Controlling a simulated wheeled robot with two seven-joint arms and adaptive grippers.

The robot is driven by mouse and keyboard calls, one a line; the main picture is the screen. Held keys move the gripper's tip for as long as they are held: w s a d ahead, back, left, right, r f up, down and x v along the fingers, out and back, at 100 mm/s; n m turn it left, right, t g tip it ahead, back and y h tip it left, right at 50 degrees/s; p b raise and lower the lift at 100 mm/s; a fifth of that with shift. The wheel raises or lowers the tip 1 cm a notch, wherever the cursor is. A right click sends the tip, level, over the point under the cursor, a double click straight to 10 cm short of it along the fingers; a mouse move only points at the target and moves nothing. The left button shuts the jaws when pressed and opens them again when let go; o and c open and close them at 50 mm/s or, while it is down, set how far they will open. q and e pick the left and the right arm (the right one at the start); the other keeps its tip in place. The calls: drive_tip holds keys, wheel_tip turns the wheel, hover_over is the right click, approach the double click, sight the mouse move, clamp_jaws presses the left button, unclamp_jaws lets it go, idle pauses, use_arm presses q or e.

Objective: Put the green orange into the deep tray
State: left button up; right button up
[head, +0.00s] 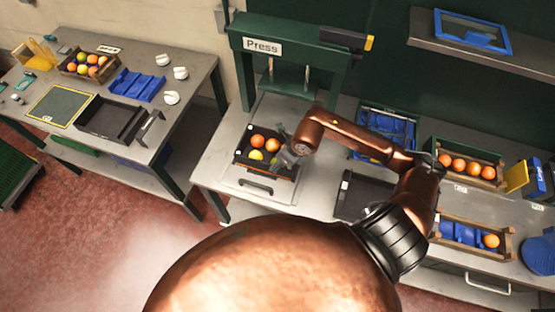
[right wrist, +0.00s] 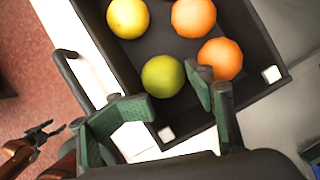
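The green orange (right wrist: 163,76) lies in the near corner of a black tray (right wrist: 262,88), which stands below the press in the head view (head: 264,174). A yellow fruit (right wrist: 128,17) and two oranges (right wrist: 194,16) share that tray. My right gripper (right wrist: 163,98) is open, its fingers near either side of the green orange, apparently not closed on it. In the head view the right gripper (head: 283,160) partly hides that orange. My left gripper (right wrist: 46,131) shows small in the right wrist view, its fingers apparently apart; the head view does not show it.
The green press (head: 290,60) rises behind the tray. An empty black tray (head: 110,119) stands on the left table; another dark tray (head: 360,196) lies right of the press. Wooden crates hold oranges at right (head: 466,181) and mixed fruit at left (head: 78,71).

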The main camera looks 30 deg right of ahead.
drive_tip(key=o, duration=0.4)
drive_tip(key=shift+r, duration=0.15)
drive_tip(key=shift+w, duration=0.1)
drive_tip(key=shift+r, duration=0.15)
wheel_tip(320, 180, up, 9)
drive_tip(key=p, duration=0.5)
drive_tip(key=shift+a, duration=0.1)
idle(0.7)
